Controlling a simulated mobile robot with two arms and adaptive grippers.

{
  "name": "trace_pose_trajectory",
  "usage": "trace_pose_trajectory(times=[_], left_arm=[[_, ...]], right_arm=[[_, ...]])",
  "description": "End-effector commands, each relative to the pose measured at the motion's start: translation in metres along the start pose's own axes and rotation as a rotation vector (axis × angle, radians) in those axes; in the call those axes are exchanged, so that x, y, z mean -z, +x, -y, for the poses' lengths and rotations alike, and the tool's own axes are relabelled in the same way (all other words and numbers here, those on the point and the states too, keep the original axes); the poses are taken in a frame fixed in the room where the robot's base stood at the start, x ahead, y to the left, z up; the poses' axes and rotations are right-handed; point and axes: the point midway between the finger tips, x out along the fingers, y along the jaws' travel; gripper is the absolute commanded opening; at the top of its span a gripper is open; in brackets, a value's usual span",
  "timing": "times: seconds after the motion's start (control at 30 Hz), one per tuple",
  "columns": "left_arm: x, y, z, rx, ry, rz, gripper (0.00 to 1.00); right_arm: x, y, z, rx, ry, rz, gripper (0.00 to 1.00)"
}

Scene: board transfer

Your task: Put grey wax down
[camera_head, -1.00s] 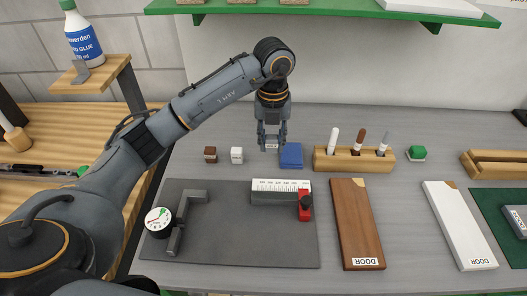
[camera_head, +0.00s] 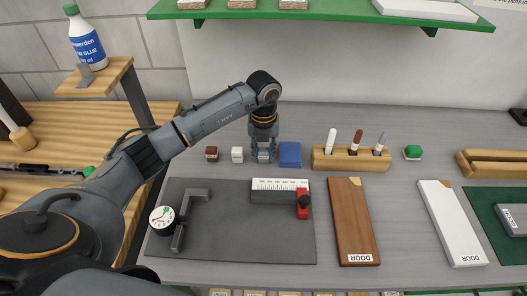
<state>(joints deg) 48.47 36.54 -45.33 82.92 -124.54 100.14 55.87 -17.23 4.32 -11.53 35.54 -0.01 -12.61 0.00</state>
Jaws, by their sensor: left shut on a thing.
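My left gripper (camera_head: 264,158) points down at the back of the grey worktop. It is shut on the grey wax (camera_head: 264,155), a small block mostly hidden between the fingers. It is low, in the row between the white block (camera_head: 237,154) and the blue block (camera_head: 290,154). I cannot tell whether the grey wax touches the worktop. A brown block (camera_head: 211,153) lies to the left of the white one. My right gripper is not in view.
A wooden holder (camera_head: 350,162) with several sticks stands right of the blue block. In front lies a dark mat (camera_head: 235,241) with a dial gauge (camera_head: 162,217) and a ruled stop. A brown DOOR board (camera_head: 353,222) and a white one (camera_head: 452,222) lie to the right.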

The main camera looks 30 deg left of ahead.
Motion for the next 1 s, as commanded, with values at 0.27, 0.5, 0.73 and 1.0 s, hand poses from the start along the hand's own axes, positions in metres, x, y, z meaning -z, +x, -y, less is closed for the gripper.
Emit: trace_pose_trajectory(times=[0.27,0.5,0.73,1.0], left_arm=[[0.0,0.002,0.0,0.0,0.0,0.0,0.52],[0.0,0.0,0.0,0.0,-0.001,0.0,0.52],[-0.001,-0.028,0.0,0.002,0.001,0.006,0.52],[-0.001,-0.086,0.001,0.002,-0.001,0.005,0.52]], right_arm=[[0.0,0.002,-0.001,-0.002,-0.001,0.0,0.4],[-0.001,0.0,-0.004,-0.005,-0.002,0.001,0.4],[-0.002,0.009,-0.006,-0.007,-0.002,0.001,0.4],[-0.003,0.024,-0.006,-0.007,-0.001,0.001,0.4]])
